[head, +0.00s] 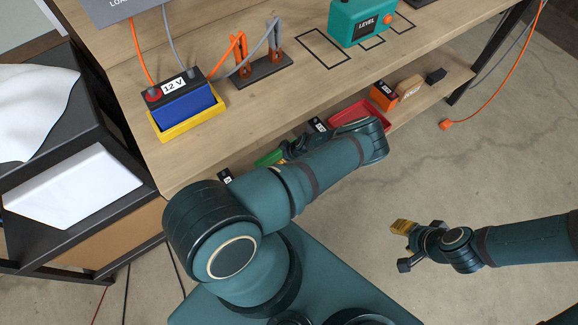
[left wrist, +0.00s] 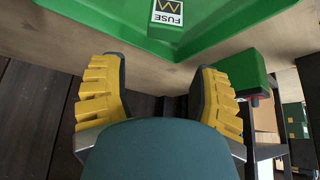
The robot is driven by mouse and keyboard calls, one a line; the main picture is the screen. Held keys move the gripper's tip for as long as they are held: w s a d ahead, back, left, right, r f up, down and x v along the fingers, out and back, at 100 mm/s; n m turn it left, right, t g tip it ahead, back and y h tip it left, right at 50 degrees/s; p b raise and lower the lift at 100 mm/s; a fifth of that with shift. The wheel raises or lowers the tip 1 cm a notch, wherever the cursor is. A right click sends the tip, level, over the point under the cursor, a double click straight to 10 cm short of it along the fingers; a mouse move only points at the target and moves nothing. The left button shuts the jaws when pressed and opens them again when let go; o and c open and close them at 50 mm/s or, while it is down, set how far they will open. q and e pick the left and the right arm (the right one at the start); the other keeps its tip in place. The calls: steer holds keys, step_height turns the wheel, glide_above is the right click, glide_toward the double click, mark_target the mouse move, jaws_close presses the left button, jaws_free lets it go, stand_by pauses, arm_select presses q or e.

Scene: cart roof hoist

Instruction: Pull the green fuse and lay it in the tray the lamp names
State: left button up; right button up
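A green tray (left wrist: 205,25) with a FUSE label fills the top of the left wrist view. A green patch, apparently this tray (head: 270,158), shows on the lower shelf in the head view, partly behind my left arm. A red tray (head: 358,113) stands right of it. My left gripper (left wrist: 155,88) is open and empty, its yellow-padded fingers spread below the green tray's edge. My right gripper (head: 403,247) is open and empty above the floor. I cannot make out the green fuse or the lamp for certain. A green block (left wrist: 245,75) is at the right of the wrist view.
On the bench top are a 12 V battery (head: 185,103) in a yellow tray, a clamp stand (head: 262,70) with cables and a teal LEVEL box (head: 361,22). An orange box (head: 383,95) is on the lower shelf. The floor at right is mostly clear.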

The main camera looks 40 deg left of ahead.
arm_select(q)
steer(key=v, duration=1.2)
stand_by(0.3)
